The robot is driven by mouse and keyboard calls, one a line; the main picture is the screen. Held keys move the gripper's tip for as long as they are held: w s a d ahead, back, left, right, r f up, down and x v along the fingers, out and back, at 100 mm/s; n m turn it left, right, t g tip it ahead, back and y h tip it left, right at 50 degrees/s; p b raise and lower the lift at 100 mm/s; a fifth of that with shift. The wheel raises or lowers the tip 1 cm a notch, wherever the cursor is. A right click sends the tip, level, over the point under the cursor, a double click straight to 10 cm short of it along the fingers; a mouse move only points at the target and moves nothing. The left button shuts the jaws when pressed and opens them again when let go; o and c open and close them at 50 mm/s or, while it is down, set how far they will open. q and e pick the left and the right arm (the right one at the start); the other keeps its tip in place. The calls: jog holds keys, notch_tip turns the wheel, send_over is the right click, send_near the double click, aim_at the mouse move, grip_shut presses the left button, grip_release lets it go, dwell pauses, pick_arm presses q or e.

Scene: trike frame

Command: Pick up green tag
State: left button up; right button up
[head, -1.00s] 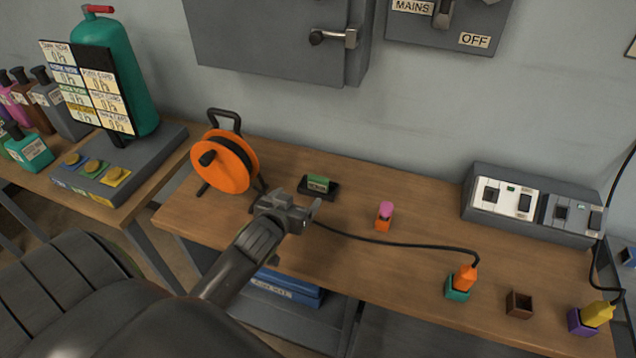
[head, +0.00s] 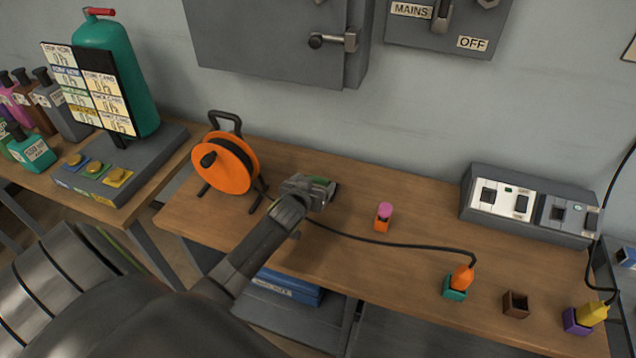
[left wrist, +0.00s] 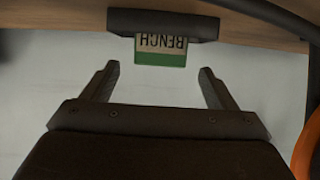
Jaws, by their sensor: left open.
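The green tag (left wrist: 160,58) shows upside down in the left wrist view, with a cream face reading "BENCH" and a green band. It stands in a dark holder (left wrist: 163,24) on the bench. My left gripper (left wrist: 159,69) is open and empty, its fingertips just short of the tag, one toward either side of it. In the head view my left gripper (head: 314,190) covers most of the holder, and only a bit of the tag's green (head: 320,180) shows. My right gripper is not in view.
An orange cable reel (head: 225,165) stands left of my gripper on the wooden bench (head: 370,265). An orange block with a pink top (head: 384,217) is to the right. A black cable runs to an orange plug (head: 463,277). A grey switch box (head: 530,203) sits at the back right.

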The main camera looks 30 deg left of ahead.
pick_arm(q)
jog(key=shift+x, duration=1.25)
jog(key=c, duration=1.1)
jog(key=shift+o, duration=0.2)
jog(key=shift+r, duration=0.15)
